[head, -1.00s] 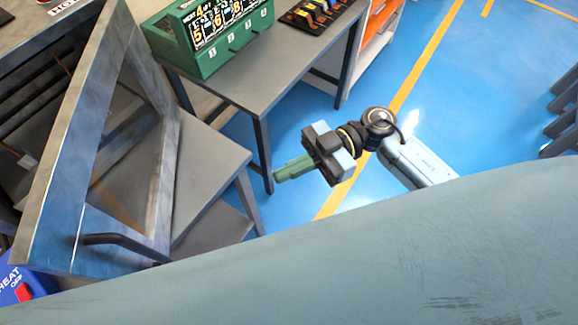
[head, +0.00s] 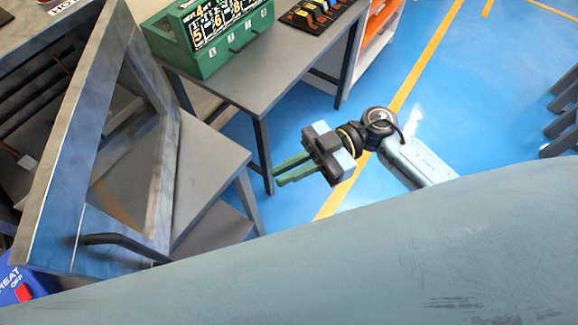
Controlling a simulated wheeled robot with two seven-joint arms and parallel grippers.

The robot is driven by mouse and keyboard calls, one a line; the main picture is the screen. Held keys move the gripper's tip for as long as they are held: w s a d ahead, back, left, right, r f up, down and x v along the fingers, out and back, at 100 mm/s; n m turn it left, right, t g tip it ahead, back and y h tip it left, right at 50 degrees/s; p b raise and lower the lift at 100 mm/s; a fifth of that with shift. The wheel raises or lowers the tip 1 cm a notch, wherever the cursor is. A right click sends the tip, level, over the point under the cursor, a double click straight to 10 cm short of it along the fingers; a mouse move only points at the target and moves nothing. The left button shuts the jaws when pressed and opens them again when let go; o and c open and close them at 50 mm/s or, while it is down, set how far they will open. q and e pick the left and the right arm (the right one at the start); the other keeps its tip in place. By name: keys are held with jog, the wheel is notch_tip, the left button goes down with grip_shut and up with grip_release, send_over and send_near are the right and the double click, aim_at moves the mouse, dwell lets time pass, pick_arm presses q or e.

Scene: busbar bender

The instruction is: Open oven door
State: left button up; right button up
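The oven door (head: 58,165) is a grey metal frame with a window, standing swung out from the oven (head: 22,120) at the left of the head view. Its dark bar handle (head: 110,239) is at the lower part of the door. Racks show inside the oven behind the door. My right gripper (head: 275,174) is right of the door, over the floor and apart from the handle. Its two green fingers are parted with nothing between them. My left gripper is not in the head view.
A grey table (head: 225,85) holds a green box with numbered cards (head: 215,55) and a black tray (head: 325,14) of coloured parts. A lower grey table (head: 212,170) stands right behind the door. A blue box with a red switch (head: 22,290) is at lower left.

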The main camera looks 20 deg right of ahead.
jog(key=o, duration=0.4)
jog(key=shift+o, duration=0.2)
jog(key=w+d+b, duration=0.2)
jog(key=d+b, duration=0.1)
jog(key=d, duration=1)
jog(key=shift+w, duration=0.3)
